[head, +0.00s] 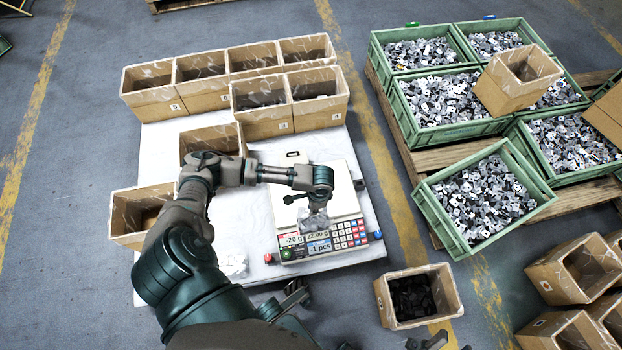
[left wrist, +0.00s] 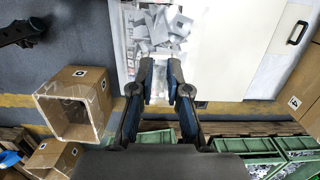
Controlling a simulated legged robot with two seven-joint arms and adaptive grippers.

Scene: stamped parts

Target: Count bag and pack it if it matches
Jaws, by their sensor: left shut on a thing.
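My left gripper (head: 316,207) is shut on a clear bag of grey stamped parts (left wrist: 160,32). In the head view the bag (head: 313,220) hangs over the front of the counting scale (head: 340,190), close to its display. The display (head: 306,242) seems to read -20 g and -1 pcs; the middle figure is hard to read. In the left wrist view the fingertips (left wrist: 160,68) pinch the bag's narrow end.
Numbered cardboard boxes (head: 155,107) stand at the table's back. Another box (head: 140,215) is at its left edge. A clear bag (head: 233,263) lies on the white table (head: 245,212). A box with dark contents (head: 379,305) stands on the floor. Green crates of parts (head: 432,207) are at right.

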